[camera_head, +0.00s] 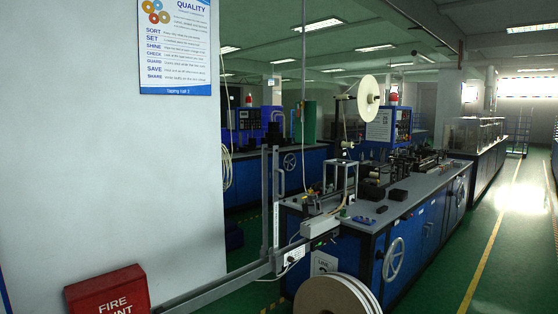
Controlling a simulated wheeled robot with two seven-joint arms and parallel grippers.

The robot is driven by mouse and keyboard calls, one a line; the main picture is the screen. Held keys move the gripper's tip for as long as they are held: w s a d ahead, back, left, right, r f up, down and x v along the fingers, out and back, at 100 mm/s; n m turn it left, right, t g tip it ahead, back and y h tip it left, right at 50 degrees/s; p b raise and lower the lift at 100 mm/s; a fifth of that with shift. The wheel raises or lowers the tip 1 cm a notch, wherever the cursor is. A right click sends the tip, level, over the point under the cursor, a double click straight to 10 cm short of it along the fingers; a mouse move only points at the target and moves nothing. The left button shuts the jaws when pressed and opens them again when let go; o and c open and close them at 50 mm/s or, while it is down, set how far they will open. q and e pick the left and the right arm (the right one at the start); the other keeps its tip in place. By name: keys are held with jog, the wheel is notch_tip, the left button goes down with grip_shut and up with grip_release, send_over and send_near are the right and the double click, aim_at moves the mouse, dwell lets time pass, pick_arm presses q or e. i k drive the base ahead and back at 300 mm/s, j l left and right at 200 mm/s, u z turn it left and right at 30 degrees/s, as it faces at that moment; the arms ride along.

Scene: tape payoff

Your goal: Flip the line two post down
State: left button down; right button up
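Neither of my grippers is in view. A tall grey metal post (276,200) stands upright at the near left end of a blue machine line (415,215). It rises beside a long grey rail (215,290) that runs from the lower left toward the machine. I cannot tell from a label whether this post belongs to line two.
A large pale tape roll (337,297) stands at the bottom, before the machine end. A red fire box (108,292) and a white wall (100,170) with a poster (175,45) fill the left. Green floor (490,220) with yellow lines is open at right.

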aim_at(277, 253)
jog(key=i+l+u, duration=0.1)
jog(key=i+l, duration=0.25)
jog(key=i+l+u, duration=0.15)
jog(key=i+l, duration=0.25)
jog(key=i+l+u, duration=0.1)
jog(key=i+l, duration=0.3)
jog(key=i+l+u, duration=0.1)
jog(key=i+l, duration=0.25)
jog(key=i+l+u, duration=0.15)
jog(key=i+l, duration=0.15)
jog(key=l, duration=0.3)
jog(key=i+l+u, duration=0.1)
jog(key=i+l, duration=0.2)
jog(key=l, duration=0.2)
jog(key=i+l+u, duration=0.15)
jog(key=i+l, duration=0.15)
jog(key=l, duration=0.25)
jog(key=i+l+u, duration=0.1)
jog(key=i+l, duration=0.15)
jog(key=l, duration=0.3)
